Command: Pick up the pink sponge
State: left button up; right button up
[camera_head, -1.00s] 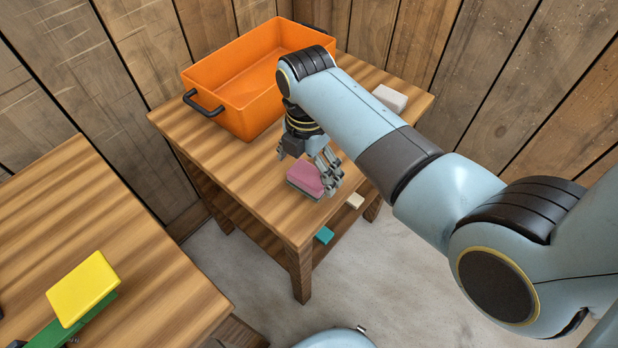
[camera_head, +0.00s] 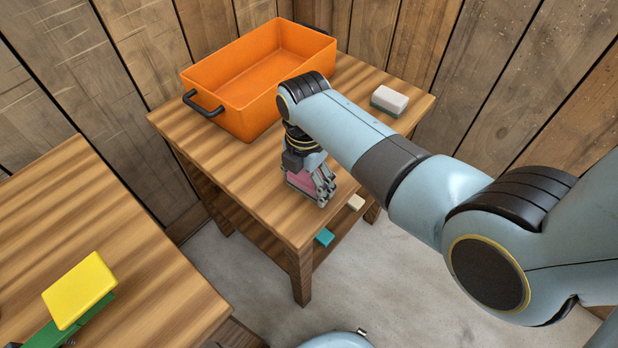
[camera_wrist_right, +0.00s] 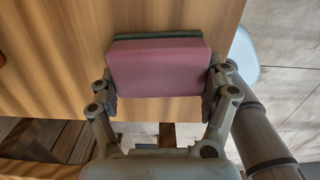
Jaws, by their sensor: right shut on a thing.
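The pink sponge (camera_head: 300,180) is at the front part of the wooden table, with a dark layer along one side. My right gripper (camera_head: 312,188) is over it and partly hides it in the head view. In the right wrist view the sponge (camera_wrist_right: 158,68) lies between the two fingers of my right gripper (camera_wrist_right: 160,90), which press on its two ends. Whether the sponge is still touching the tabletop I cannot tell. My left gripper is not clearly in view.
An orange bin (camera_head: 235,95) with dark handles stands at the table's back left. A white sponge (camera_head: 389,100) lies at the back right. A yellow sponge (camera_head: 78,290) lies above something green (camera_head: 60,332) at the left table.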

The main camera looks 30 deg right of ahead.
aim_at(307, 178)
jog(key=shift+r, duration=0.1)
notch_tip(307, 178, up, 4)
jog(key=shift+d+r+p, duration=0.15)
jog(key=shift+r+p, duration=0.05)
jog(key=shift+p, duration=0.3)
jog(key=s+d+r, duration=0.5)
jog(key=d+r, duration=0.1)
jog(key=d, duration=0.4)
jog(key=shift+r, duration=0.2)
jog(key=shift+d, duration=0.1)
